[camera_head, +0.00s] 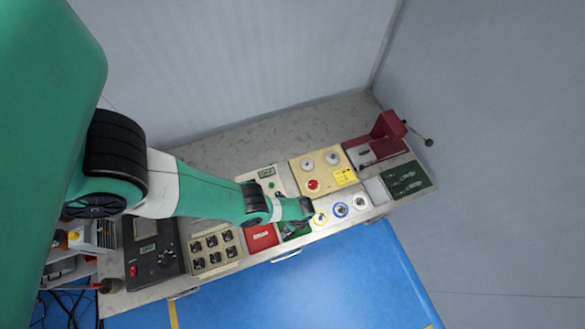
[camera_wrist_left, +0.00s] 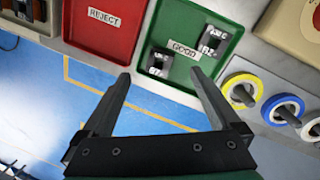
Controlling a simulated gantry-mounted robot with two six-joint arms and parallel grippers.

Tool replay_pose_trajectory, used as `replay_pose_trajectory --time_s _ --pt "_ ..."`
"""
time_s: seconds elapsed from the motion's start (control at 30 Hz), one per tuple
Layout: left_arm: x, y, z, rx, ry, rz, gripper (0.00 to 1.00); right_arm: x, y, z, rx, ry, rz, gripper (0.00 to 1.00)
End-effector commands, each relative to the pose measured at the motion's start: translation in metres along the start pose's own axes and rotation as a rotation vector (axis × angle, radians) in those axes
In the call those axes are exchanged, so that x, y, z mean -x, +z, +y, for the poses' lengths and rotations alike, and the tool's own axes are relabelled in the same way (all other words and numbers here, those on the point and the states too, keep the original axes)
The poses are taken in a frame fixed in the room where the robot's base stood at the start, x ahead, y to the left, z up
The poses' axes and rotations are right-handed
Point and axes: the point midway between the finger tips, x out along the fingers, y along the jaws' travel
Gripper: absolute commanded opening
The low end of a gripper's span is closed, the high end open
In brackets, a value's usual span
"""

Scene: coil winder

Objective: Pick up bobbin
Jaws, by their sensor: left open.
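Several black parts that look like bobbins sit in a beige tray (camera_head: 240,246) left of the red tray in the head view. The edge of a tray with dark parts also shows at the top left of the left wrist view. Two black-and-white parts, one at the left (camera_wrist_left: 157,62) and one at the right (camera_wrist_left: 212,40), lie in the green tray labelled GOOD (camera_wrist_left: 182,75); they may be bobbins too. My left gripper (camera_wrist_left: 160,74) is open and empty, with its fingertips near the front edge of the green tray. My right gripper is not in view.
The red REJECT tray (camera_wrist_left: 103,30) looks empty. Yellow (camera_wrist_left: 243,90), blue (camera_wrist_left: 283,109) and white wire spools stand right of the green tray. A dark red machine with a crank (camera_head: 388,126) stands at the right end. Blue floor (camera_head: 340,275) is open in front.

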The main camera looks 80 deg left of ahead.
Motion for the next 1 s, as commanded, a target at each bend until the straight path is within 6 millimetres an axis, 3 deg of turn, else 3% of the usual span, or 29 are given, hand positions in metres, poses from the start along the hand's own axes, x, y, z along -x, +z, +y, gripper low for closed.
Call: replay_pose_trajectory --time_s 0.23,0.5,0.77,1.0 --pt "-0.010 -0.001 -0.001 -0.001 0.000 0.000 0.96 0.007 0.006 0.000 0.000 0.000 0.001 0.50" --pt "-0.053 -0.004 -0.004 -0.002 0.000 0.000 0.96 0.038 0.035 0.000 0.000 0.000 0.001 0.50" --pt "-0.052 -0.004 -0.004 -0.002 -0.001 0.000 0.96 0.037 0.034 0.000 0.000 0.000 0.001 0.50" --pt "-0.052 -0.004 -0.004 -0.002 -0.001 0.000 0.57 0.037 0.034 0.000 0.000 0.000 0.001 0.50"
